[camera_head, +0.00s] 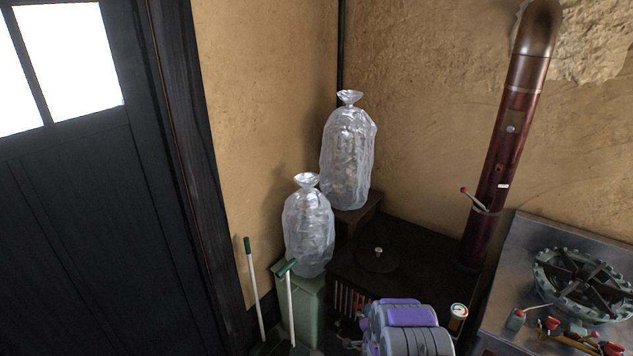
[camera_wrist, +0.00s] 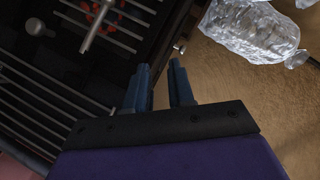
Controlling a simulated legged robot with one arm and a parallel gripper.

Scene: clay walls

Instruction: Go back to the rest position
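My gripper (camera_wrist: 159,68) shows in the wrist view with its two dark blue fingers apart and nothing between them. It is in front of the black stove, whose metal bars (camera_wrist: 45,95) fill the left of that view. In the head view my purple and grey arm (camera_head: 405,325) is at the bottom, in front of the stove (camera_head: 415,260). The fingers cannot be made out in the head view.
Two filled clear plastic bags, one (camera_head: 309,230) on a green bin (camera_head: 300,300) and one (camera_head: 348,160) on a brown stand, are in the corner. A stovepipe (camera_head: 508,140) rises at right. A metal table (camera_head: 510,275) holds a gas burner (camera_head: 580,285). A dark door (camera_head: 90,200) is left.

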